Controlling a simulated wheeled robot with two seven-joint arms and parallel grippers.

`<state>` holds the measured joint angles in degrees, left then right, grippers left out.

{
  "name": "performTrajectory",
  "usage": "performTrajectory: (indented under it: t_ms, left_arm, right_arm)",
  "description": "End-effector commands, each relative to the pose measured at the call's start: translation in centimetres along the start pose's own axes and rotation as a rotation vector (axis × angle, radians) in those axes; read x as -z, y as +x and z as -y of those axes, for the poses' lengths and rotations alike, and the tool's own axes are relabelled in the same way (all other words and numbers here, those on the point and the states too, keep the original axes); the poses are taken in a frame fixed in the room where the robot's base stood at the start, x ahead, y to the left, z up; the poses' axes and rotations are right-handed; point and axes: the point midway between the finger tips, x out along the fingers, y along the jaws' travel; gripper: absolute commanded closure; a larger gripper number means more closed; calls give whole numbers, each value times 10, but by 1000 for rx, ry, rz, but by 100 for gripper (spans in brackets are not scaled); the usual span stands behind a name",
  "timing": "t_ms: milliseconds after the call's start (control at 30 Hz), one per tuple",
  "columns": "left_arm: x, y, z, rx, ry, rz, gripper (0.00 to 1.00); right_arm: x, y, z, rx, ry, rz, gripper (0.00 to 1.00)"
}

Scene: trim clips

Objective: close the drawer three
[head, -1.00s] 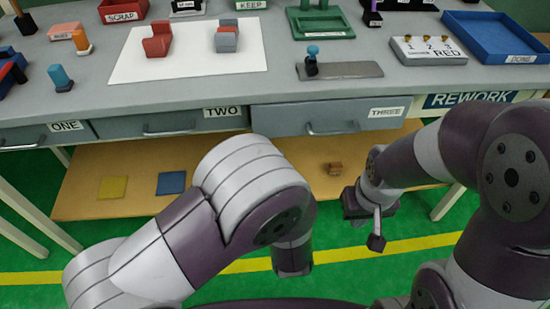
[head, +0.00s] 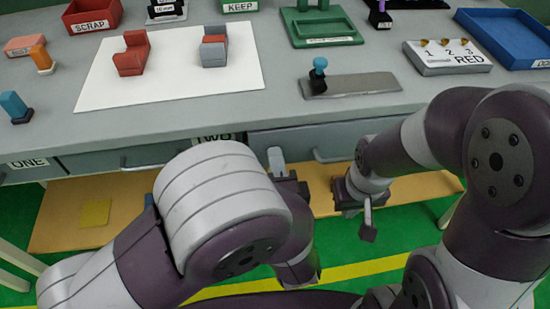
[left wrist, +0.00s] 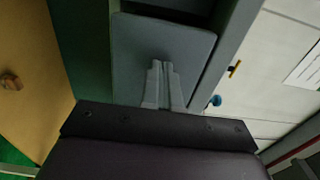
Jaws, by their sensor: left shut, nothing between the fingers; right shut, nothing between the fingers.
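My right gripper (head: 367,232) is shut and empty, low in front of the bench.
Drawer two (head: 110,160) and drawer one (head: 30,172) are to the left. A wooden lower shelf (head: 60,205) holds a yellow square (head: 95,212). The grey benchtop (head: 200,115) carries a white sheet (head: 165,85), a blue tray (head: 510,35) and parts.

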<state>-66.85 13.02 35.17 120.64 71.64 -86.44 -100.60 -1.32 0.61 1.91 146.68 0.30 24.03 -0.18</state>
Motion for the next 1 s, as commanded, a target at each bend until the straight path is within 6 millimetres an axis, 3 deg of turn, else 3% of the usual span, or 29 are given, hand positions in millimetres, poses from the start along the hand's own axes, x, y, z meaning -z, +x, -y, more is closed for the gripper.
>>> performTrajectory:
  t_ms: [167, 300, 500, 1000]
  left_arm:
    - [0, 4, 3, 0, 1, 2, 100]
    - [-1, 27, 9, -1, 3, 6, 100]
    - [0, 51, 3, 0, 0, 3, 100]
    - [-1, 55, 4, 5, -4, 3, 100]
  right_arm:
    - [1, -6, 0, 0, 0, 0, 100]
    - [4, -33, 0, 0, 0, 0, 100]
    - [5, -44, 0, 0, 0, 0, 100]
    - [6, -46, 0, 0, 0, 0, 100]
